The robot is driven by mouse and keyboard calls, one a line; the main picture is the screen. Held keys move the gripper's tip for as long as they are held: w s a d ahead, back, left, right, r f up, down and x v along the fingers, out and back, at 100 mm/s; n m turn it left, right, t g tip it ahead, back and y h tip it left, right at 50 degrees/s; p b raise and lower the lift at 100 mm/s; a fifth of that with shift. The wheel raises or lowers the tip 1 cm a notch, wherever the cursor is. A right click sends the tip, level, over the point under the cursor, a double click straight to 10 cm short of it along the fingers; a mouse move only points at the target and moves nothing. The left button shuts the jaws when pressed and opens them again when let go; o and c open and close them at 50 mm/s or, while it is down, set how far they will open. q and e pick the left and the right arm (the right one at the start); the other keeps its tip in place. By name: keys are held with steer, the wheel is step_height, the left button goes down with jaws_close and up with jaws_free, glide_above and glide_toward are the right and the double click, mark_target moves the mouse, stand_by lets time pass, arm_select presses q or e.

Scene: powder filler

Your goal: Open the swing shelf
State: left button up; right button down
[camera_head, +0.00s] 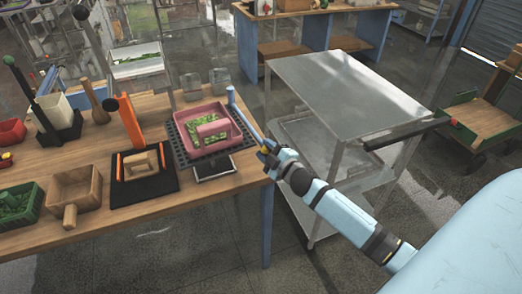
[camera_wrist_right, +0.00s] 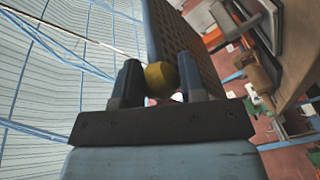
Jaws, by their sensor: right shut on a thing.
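A black perforated shelf (camera_head: 177,147), which I take to be the swing shelf, stands at the right end of the wooden table. A pink tray (camera_head: 183,117) with green pieces rests on it. A light blue bar (camera_head: 243,112) slants down beside it towards my right gripper (camera_head: 265,150). In the right wrist view a yellow ball knob (camera_wrist_right: 159,79) sits between the fingers of my right gripper (camera_wrist_right: 153,84), which is shut on it. A perforated surface (camera_wrist_right: 205,60) shows just behind the knob. My left gripper is not in view.
A metal cart (camera_head: 345,90) is close to my right arm. Floor shows between table and cart.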

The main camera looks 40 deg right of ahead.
steer(key=w+d+n+g+y+b, duration=0.1)
steer(key=d+n+y, duration=0.4)
steer(key=d, duration=0.8)
steer(key=shift+d+g+y+b, duration=0.15)
steer(key=shift+g+y+b, duration=0.6)
steer(key=shift+y, duration=0.85)
steer(key=c, duration=0.7)
jaws_free()
steer(key=shift+r, duration=0.1)
